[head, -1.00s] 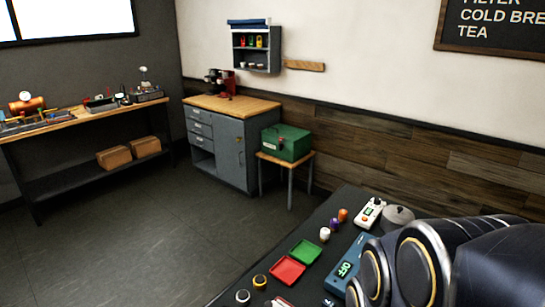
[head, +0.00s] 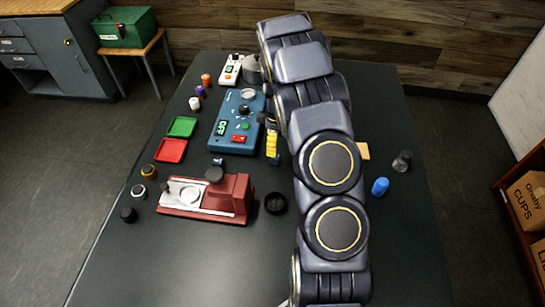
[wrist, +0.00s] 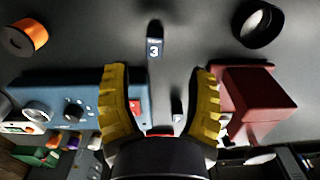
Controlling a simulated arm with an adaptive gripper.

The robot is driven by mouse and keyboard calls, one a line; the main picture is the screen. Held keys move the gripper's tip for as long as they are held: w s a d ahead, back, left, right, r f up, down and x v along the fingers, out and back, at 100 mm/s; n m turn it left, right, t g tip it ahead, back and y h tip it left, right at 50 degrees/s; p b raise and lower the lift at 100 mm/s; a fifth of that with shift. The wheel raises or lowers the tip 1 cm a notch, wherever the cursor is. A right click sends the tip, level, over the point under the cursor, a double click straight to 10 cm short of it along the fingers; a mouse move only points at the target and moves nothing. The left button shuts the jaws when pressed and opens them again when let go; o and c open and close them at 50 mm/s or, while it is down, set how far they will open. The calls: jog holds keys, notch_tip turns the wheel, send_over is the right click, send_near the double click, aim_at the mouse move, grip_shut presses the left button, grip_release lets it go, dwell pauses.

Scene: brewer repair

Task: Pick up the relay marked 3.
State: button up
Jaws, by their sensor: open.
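The relay marked 3 (wrist: 154,48) is a small dark block with a white 3 on its label. In the wrist view it lies on the dark tabletop just beyond the fingertips, near the middle of the gap. My gripper (wrist: 160,75) has yellow ribbed fingers, spread wide with nothing held. In the head view the yellow fingers (head: 272,145) are right of the blue tester. A second small relay-like block (wrist: 177,117) lies between the tester and the red machine; it also shows in the head view (head: 218,161).
The blue tester (head: 236,120) and the red machine (head: 205,198) stand on either side of the gripper. A black ring (wrist: 262,22) and an orange-and-black spool (wrist: 25,38) lie further out. Green (head: 182,127) and red (head: 171,150) trays sit at left.

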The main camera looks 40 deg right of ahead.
aim_at(275, 160)
jog(key=shift+w+d+f, duration=0.1)
jog(key=shift+d+f, duration=0.1)
jog(key=shift+f, duration=0.3)
jog(key=shift+d+f, duration=0.15)
jog(key=shift+f, duration=0.3)
jog(key=shift+w+a+f, duration=0.1)
jog(key=shift+f, duration=1.65)
jog(key=shift+w+a+f, duration=0.1)
jog(key=shift+f, duration=1.65)
grip_shut()
